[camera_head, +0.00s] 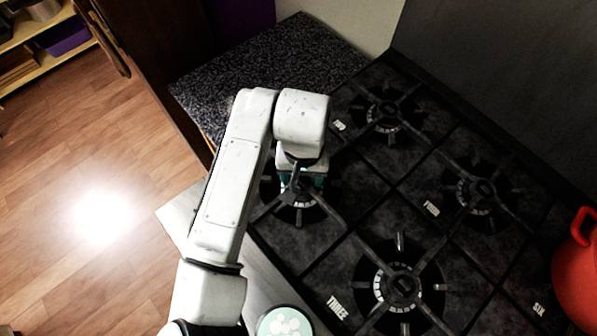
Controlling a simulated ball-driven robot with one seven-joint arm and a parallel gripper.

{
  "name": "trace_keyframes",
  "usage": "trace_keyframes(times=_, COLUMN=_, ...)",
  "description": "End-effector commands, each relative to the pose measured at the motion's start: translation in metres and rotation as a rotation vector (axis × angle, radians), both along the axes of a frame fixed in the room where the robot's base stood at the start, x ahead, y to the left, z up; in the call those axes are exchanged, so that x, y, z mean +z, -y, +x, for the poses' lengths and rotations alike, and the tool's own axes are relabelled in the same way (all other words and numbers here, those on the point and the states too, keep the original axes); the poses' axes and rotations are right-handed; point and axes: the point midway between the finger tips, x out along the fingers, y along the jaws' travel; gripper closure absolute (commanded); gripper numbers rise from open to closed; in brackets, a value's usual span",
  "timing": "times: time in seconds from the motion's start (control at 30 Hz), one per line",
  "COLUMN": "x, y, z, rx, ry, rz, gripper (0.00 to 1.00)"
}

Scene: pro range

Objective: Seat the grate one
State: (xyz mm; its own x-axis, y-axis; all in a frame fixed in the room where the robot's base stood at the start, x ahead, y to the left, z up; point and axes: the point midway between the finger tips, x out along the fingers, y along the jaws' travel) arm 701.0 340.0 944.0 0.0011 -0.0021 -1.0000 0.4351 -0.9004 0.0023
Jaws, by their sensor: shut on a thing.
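The black stove top (413,177) fills the right half of the view. Grate one (325,208) is a dark grate with radiating bars at the near left burner, partly hidden under my arm. My gripper (291,183) points down over the middle of this grate and is shut on it. Some bars show to the lower left and lower right of the gripper. I cannot tell whether the grate rests level on the burner or sits slightly above it. The label of this burner is hidden.
Other grates stand at burners TWO (388,112), FOUR (476,192) and THREE (399,284). A red pot (577,270) stands at the right edge. A speckled dark counter (262,72) lies behind my arm. A round pale green-topped thing (284,323) is at the bottom edge.

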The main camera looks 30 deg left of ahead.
Motion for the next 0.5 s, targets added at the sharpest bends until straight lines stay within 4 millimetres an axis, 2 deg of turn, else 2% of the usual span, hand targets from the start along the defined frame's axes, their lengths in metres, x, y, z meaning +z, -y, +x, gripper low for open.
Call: trace_keyframes(times=0.5, x=-0.0037, y=-0.0004, z=0.0002, rx=0.001, ry=0.001, rz=0.000, gripper=0.66)
